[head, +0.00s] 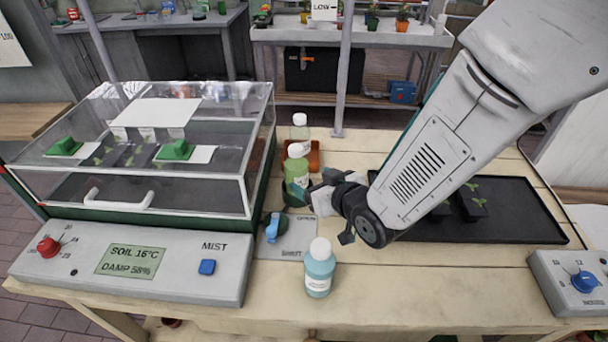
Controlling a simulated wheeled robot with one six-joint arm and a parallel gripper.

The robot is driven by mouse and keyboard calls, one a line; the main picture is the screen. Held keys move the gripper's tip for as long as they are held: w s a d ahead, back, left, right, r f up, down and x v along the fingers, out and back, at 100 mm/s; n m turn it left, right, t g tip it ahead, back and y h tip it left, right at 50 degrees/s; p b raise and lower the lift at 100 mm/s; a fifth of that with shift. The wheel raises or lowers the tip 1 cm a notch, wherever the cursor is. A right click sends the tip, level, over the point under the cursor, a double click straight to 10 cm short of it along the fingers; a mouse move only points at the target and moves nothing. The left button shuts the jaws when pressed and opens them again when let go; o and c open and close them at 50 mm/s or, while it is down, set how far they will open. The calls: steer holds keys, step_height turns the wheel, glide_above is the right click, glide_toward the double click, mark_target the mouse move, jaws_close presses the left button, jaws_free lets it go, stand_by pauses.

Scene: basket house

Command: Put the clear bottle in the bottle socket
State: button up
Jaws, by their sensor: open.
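A clear bottle (299,127) with a white cap stands upright at the back of the bench, just behind the green bottle (297,172), which hides its lower part. An orange tray or holder (315,156) shows beside them; I cannot tell whether the clear bottle stands in it. A dark green base (291,198) shows at the foot of the green bottle; it may be the bottle socket, but I cannot be sure. My gripper (332,214) is open and empty, to the right of and nearer than the green bottle, apart from the clear bottle.
A blue bottle (319,271) stands at the front. A grey plate with a blue tap handle (272,228) lies left of my gripper. A glass propagator (184,196) with a control panel (135,268) fills the left. A black seedling tray (520,222) is on the right.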

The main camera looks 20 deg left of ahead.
steer(key=d+r+m+g+h, duration=0.1)
steer(key=d+r+m+h, duration=0.3)
steer(key=d, duration=0.9)
steer(key=d+r+m+h, duration=0.1)
steer(key=d+r+h, duration=0.3)
steer(key=d+r, duration=0.55)
steer(key=s+d+r+m+g+h, duration=0.1)
steer(key=s+d+r+m+g, duration=0.1)
steer(key=s+d, duration=0.6)
steer(key=s+d+r+m+g+h, duration=0.1)
steer(key=s+d+r+m+g, duration=0.1)
steer(key=s+d, duration=0.6)
steer(key=s+m+g, duration=0.1)
steer(key=s+g, duration=0.1)
steer(key=s, duration=0.3)
steer(key=shift+d, duration=0.4)
steer(key=shift+r, duration=0.1)
